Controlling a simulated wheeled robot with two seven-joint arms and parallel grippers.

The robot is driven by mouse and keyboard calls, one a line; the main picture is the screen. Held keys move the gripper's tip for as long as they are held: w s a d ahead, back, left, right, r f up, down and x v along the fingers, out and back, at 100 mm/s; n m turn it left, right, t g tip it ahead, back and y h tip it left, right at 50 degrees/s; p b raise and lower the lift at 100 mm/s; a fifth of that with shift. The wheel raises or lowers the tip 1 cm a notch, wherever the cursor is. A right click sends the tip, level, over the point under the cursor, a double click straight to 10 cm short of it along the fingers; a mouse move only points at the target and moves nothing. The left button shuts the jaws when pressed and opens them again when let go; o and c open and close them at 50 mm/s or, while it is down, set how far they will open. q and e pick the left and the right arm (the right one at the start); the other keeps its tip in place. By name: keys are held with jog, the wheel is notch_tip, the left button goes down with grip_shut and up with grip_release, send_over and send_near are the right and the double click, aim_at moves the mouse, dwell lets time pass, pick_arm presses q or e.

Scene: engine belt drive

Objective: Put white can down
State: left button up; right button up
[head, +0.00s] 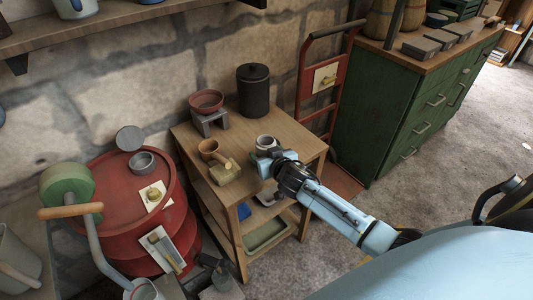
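A small whitish can (265,141) with a dark open top is upright at the right part of the wooden table (237,113). My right gripper (264,156) is right at the can's near side, and its light-blue body covers the can's lower part. The can's base is hidden, so I cannot tell whether it touches the tabletop. The fingers are too small and covered to show whether they grip the can. My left gripper is not in view.
On the table stand a dark lidded canister (253,92), a red bowl (206,100) on a grey stand, and a brown cup (209,149) beside a tan block (225,173). A red drum (112,191) is left, a red hand truck (326,88) and green cabinet (385,110) right.

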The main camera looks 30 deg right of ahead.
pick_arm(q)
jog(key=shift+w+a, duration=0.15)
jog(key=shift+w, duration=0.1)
pick_arm(e)
jog(key=shift+o, duration=0.9)
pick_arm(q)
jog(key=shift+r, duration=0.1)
pick_arm(e)
jog(key=shift+r, duration=0.25)
jog(key=shift+s+a+r, duration=0.1)
jog(key=shift+s, duration=0.3)
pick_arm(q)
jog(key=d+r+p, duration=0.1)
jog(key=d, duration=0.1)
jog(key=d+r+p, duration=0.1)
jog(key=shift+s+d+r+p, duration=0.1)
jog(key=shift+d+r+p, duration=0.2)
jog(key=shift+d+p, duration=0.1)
pick_arm(e)
jog(key=v, duration=1.1)
jog(key=shift+s, duration=0.1)
